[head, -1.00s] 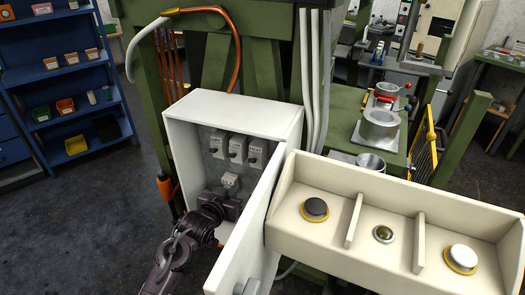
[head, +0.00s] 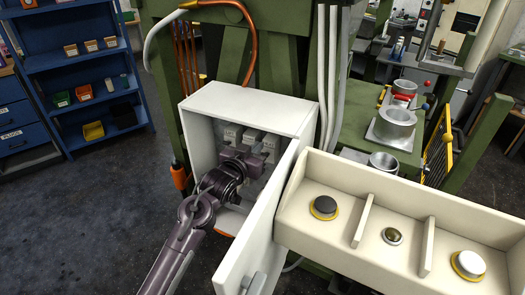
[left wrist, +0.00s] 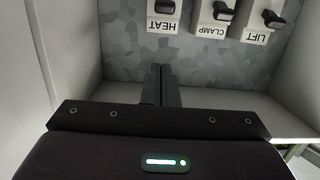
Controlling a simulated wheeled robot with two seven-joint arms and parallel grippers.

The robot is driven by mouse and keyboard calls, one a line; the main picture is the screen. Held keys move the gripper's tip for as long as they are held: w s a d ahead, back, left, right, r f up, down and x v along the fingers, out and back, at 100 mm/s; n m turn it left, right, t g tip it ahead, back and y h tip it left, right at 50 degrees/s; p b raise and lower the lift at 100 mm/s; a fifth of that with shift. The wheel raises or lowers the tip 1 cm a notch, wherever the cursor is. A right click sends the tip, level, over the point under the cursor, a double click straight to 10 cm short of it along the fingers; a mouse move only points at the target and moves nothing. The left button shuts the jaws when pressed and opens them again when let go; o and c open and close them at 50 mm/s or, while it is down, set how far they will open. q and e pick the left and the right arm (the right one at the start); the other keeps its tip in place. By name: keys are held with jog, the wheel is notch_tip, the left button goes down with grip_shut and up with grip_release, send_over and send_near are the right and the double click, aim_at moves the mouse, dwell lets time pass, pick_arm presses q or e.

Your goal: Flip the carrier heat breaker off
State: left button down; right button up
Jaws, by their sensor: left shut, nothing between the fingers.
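The heat breaker (left wrist: 164,12) is at the top of the left wrist view, its label upside down there and its dark lever partly cut off by the edge. In the head view it is the rightmost of the upper row (head: 269,142), partly behind my gripper. My left gripper (left wrist: 160,72) is shut and empty. Its fingertips are on the label side of the heat breaker, with a visible gap below the label in the left wrist view. In the head view the left gripper (head: 262,160) reaches inside the open white breaker box (head: 250,108). My right gripper is not in view.
The clamp breaker (left wrist: 214,14) and lift breaker (left wrist: 264,20) sit beside the heat breaker. The open box door (head: 262,215) stands close to the right of my arm. A cream button panel (head: 390,207) is farther right. A blue shelf (head: 80,65) stands left; floor between is clear.

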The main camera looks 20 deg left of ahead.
aim_at(269, 143)
pick_arm(q)
jog(key=p+x, duration=0.1)
jog(key=x, duration=0.5)
jog(key=shift+w+r, duration=0.1)
jog(key=shift+w, duration=0.15)
jog(key=f, duration=0.1)
jog(key=s+f+p, duration=0.1)
jog(key=shift+s+f, duration=0.2)
jog(key=shift+f, duration=0.1)
jog(key=shift+s+a+f, duration=0.1)
jog(key=shift+s+f, duration=0.3)
jog(key=shift+f, duration=0.15)
